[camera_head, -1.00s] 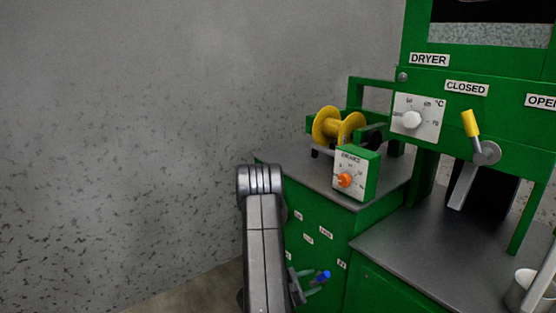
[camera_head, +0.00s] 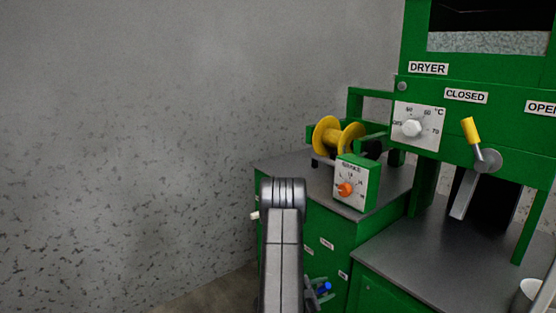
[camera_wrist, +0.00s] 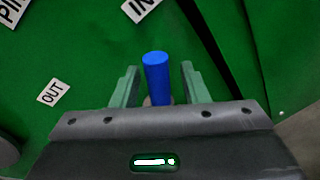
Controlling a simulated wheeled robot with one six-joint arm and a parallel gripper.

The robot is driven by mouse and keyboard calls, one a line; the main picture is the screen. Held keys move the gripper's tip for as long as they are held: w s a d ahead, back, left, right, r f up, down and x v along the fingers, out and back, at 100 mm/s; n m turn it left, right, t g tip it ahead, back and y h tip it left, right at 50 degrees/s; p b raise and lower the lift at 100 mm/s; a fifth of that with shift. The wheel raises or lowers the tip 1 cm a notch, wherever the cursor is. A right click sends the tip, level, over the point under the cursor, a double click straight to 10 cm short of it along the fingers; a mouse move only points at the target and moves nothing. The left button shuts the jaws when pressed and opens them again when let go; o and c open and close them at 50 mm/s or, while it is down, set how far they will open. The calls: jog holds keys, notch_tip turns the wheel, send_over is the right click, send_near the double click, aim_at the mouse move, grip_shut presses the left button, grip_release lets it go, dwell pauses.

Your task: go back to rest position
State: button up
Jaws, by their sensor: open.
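My gripper is open. In the head view the blue end (camera_head: 325,287) shows low in the picture, just right of my arm. My arm hides most of the gripper there. Whether the blue end is seated in the cabinet is hard to tell.
The green cabinet (camera_head: 335,235) carries a yellow spool (camera_head: 331,139) and a box with an orange knob (camera_head: 345,189). The dryer (camera_head: 480,80) stands to the right, with a yellow-handled lever (camera_head: 471,132). A bare grey wall (camera_head: 130,130) fills the left.

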jog(key=p+v, duration=0.3)
jog(key=v, duration=1)
jog(key=x, duration=0.4)
jog(key=b+x, duration=0.1)
jog(key=x, duration=0.4)
jog(key=b+x, duration=0.1)
jog(key=x, duration=0.3)
jog(key=shift+w+d+r, duration=0.15)
jog(key=shift+w+r, duration=0.1)
jog(key=shift+r, duration=0.05)
jog(key=shift+w+a+n+p, duration=0.2)
jog(key=shift+n+p, duration=0.15)
jog(key=shift+n, duration=0.15)
jog(key=shift+a, duration=0.1)
